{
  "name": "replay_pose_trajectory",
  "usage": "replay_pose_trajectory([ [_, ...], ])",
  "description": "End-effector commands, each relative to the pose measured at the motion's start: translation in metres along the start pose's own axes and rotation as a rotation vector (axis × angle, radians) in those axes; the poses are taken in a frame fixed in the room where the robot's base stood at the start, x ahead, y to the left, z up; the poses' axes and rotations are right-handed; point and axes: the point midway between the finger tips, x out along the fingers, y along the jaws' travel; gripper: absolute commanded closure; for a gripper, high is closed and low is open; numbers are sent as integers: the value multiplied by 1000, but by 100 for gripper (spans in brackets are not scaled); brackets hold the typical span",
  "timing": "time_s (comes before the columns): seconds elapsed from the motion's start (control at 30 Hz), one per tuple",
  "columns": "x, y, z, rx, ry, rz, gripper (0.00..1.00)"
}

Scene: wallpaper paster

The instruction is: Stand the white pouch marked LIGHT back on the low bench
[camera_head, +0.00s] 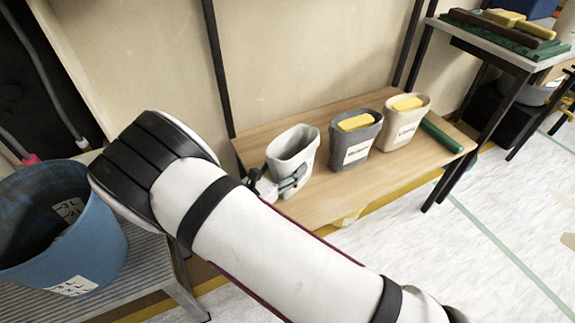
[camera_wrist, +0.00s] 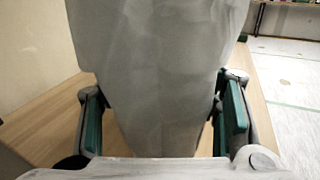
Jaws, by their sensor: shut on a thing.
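The white pouch (camera_head: 293,150) is an open-topped container at the left end of the low wooden bench (camera_head: 330,205). It looks roughly upright. I cannot tell whether its base touches the bench, and its LIGHT marking is not readable here. My gripper (camera_head: 285,183) is shut on its near lower part. In the wrist view the pouch (camera_wrist: 165,60) fills the middle, between the green-padded fingers of my gripper (camera_wrist: 163,118). Bench wood (camera_wrist: 50,120) shows behind it.
A grey pouch (camera_head: 362,138) and a cream pouch (camera_head: 402,124), each with a yellow item on top, stand to the right. A green roll (camera_head: 442,134) lies beyond them. A blue bucket (camera_head: 100,250) stands at left. Bench front is clear.

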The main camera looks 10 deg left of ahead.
Motion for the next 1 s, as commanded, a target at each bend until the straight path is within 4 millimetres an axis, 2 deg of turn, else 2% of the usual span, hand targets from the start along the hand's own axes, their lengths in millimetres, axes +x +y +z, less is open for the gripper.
replay_pose_trajectory([
  [0.03, 0, 0, -1, 0, 0, 0, 36],
  [0.1, 0, 0, 0, 0, 0, 0, 22],
  [0.5, 0, 0, 4, 0, 0, 0, 22],
  [0.67, -22, 1, 4, 0, 2, 3, 22],
  [1.0, -91, 0, 4, 0, 1, 3, 22],
])
